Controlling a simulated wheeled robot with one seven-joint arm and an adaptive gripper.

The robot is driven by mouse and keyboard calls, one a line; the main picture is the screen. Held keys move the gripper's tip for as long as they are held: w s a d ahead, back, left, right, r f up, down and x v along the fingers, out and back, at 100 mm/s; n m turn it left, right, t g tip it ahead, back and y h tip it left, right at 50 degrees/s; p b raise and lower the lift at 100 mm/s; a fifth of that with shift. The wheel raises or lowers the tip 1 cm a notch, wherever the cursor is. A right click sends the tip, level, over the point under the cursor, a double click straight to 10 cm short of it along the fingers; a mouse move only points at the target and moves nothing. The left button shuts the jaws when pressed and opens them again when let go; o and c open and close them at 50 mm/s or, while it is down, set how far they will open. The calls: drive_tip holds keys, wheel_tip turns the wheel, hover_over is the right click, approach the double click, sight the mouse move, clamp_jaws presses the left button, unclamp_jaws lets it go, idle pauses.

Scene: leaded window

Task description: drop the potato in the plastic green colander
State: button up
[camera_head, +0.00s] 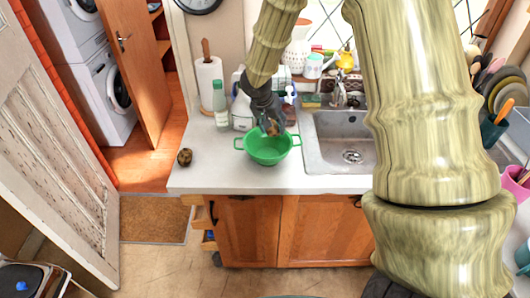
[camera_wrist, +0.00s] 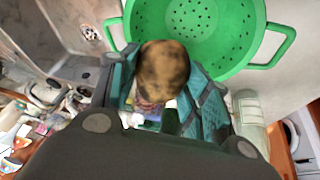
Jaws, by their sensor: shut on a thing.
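The green plastic colander (camera_head: 258,154) stands upright on the counter, left of the sink. It has two side handles, and its perforated bowl (camera_wrist: 234,48) fills the top of the wrist view. My gripper (camera_head: 270,127) is above the colander in the head view, pointing down. In the wrist view my gripper (camera_wrist: 164,88) is shut on a brown mottled potato (camera_wrist: 163,68), between its teal finger pads. The potato appears over the colander's near rim in that view. The exact height above the bowl is hard to tell.
A dark brown round object (camera_head: 184,157) lies on the counter (camera_head: 218,178) to the left. A green-capped bottle (camera_head: 220,104) and a paper towel roll (camera_head: 208,82) stand behind. The sink (camera_head: 340,150) is to the right. The front left counter is mostly clear.

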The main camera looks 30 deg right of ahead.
drive_tip(key=shift+s+r, duration=0.1)
drive_tip(key=shift+s, duration=0.1)
drive_tip(key=shift+w, duration=0.2)
drive_tip(key=o, duration=1.1)
drive_tip(key=shift+w+f, duration=0.1)
drive_tip(key=shift+f, duration=0.1)
drive_tip(key=shift+o, duration=0.2)
drive_tip(key=shift+s+r, duration=0.15)
drive_tip(key=shift+s, duration=0.05)
drive_tip(key=shift+w+a+r, duration=0.1)
drive_tip(key=shift+w, duration=0.05)
drive_tip(key=shift+a+r, duration=0.1)
drive_tip(key=shift+r, duration=0.2)
drive_tip(key=v, duration=1.1)
drive_tip(key=shift+s, duration=0.2)
